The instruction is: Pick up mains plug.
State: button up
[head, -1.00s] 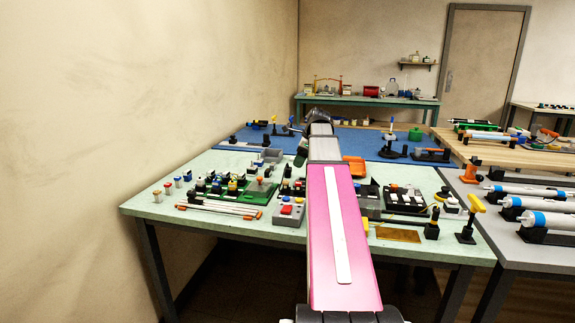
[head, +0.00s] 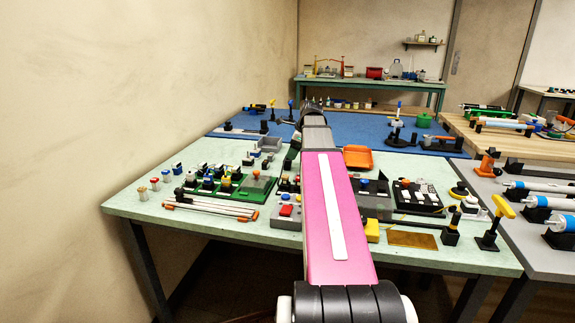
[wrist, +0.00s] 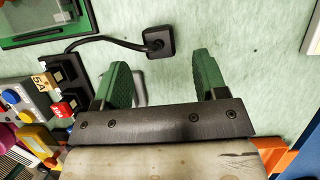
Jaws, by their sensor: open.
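In the wrist view a black, square-bodied plug (wrist: 159,42) lies on the pale green table top. A black cord runs from it to the left, to a dark block beside small coloured parts. I take it for the mains plug. My gripper (wrist: 160,74) is open, with two green fingers. The plug lies just beyond the fingertips, roughly between them in the picture, and nothing is held. In the head view my pink arm reaches over the table, and I cannot make out the plug there.
A green-edged board (wrist: 45,18) lies at the upper left of the wrist view. In the head view an orange tray (head: 358,157), a grey tray (head: 270,144) and a green board (head: 258,188) with parts stand near my arm. Bare table surrounds the plug's right side.

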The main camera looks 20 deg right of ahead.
aim_at(286, 161)
jog(key=shift+a+x, duration=0.2)
jog(key=shift+x, duration=1.15)
jog(key=shift+a+x, duration=0.15)
jog(key=shift+x, duration=1.2)
jog(key=shift+w+r, duration=0.2)
jog(key=c, duration=1)
